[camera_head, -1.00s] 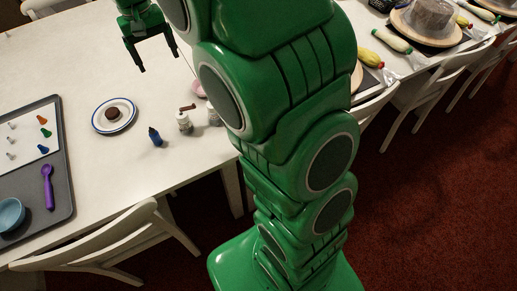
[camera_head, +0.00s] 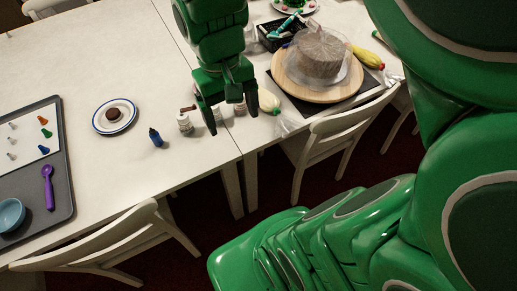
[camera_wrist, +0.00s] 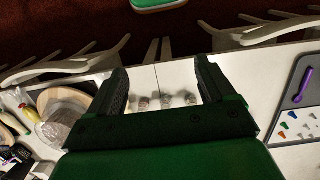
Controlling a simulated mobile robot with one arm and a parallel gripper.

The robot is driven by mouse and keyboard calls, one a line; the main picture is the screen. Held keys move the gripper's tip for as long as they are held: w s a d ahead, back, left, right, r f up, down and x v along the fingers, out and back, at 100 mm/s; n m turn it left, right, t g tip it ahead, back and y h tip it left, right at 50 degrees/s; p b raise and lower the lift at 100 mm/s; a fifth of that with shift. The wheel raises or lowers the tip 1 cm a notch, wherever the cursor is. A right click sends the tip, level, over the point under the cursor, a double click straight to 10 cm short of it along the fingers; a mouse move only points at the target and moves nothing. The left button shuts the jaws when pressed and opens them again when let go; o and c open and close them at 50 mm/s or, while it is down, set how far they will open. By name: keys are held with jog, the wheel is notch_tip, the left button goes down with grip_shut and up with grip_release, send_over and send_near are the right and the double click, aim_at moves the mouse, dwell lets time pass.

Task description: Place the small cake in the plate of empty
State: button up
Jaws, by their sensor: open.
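The small cake (camera_head: 113,114) is dark brown and round. It sits on a white plate with a blue rim (camera_head: 132,120), on the white table at the left of the head view. My gripper (camera_head: 232,120) is open and empty, pointing down to the right of this plate, near small bottles at the seam between tables. In the wrist view my gripper (camera_wrist: 163,78) has its fingers wide apart, with small bottles (camera_wrist: 165,101) seen between them. I see no clearly empty plate; a plate at the top edge (camera_head: 280,7) holds colourful bits.
A large grey cake (camera_head: 320,53) stands on a wooden turntable (camera_head: 292,88) at the right. A blue bottle (camera_head: 155,137) and white bottle (camera_head: 184,122) stand right of the plate. A grey tray (camera_head: 63,205) lies at the left. Chairs (camera_head: 120,240) line the front edge.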

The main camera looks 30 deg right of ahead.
jog(key=s+d+f, duration=0.1)
jog(key=s+f, duration=0.1)
jog(key=s, duration=0.7)
jog(key=shift+s+f, duration=0.15)
jog(key=shift+f, duration=0.05)
dwell(0.7)
